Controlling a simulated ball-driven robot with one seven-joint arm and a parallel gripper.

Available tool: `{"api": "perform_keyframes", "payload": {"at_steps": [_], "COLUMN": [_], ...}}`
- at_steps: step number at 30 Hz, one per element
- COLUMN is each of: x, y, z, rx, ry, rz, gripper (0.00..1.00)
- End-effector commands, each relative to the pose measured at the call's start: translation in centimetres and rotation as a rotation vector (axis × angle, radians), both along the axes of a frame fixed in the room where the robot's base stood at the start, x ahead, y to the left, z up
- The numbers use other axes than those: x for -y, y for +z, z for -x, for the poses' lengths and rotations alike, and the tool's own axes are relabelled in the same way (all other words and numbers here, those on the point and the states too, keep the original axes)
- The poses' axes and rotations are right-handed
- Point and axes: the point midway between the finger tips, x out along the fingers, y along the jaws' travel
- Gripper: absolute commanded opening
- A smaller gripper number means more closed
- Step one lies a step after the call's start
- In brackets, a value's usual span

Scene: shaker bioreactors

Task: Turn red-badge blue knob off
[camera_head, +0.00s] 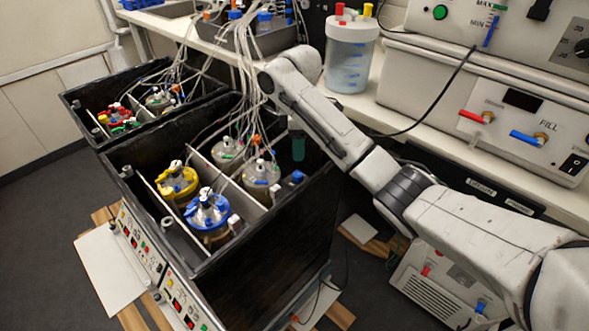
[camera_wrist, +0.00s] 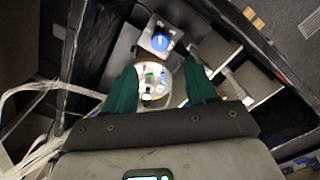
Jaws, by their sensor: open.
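A small blue knob (camera_wrist: 160,42) on a pale block shows ahead of my fingertips in the wrist view. A blue knob (camera_head: 298,177) also shows at the right inner side of the near black box in the head view; I cannot tell for sure that it is the same one. No red badge can be made out on either. My gripper (camera_wrist: 160,66) has its two green fingers spread apart, with nothing held between them. In the head view one green finger (camera_head: 298,146) hangs over the box's right side, above and apart from the blue knob there.
The near black box (camera_head: 265,235) holds several vessels, including a yellow-lidded one (camera_head: 177,181) and a blue-lidded one (camera_head: 208,211). Many pale tubes (camera_head: 245,60) run down beside my arm. A clear jar (camera_head: 350,55) stands on the bench behind. A second black box (camera_head: 75,100) is at left.

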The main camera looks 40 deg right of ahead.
Motion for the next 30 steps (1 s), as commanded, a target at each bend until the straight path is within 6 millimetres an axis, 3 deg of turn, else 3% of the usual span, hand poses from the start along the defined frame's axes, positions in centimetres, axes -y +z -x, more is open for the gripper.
{"api": "perform_keyframes", "payload": {"at_steps": [6,15,21,30], "x": [-0.1,0.0,0.0,0.0], "y": [-4.3,-8.4,-9.6,-9.8], "z": [0.0,0.1,0.0,0.0], "rx": [-0.001,-0.003,-0.001,0.0], "ry": [0.0,-0.001,0.0,0.0], "rz": [-0.003,0.0,-0.001,0.0], "gripper": [0.57,0.57,0.57,0.56]}}
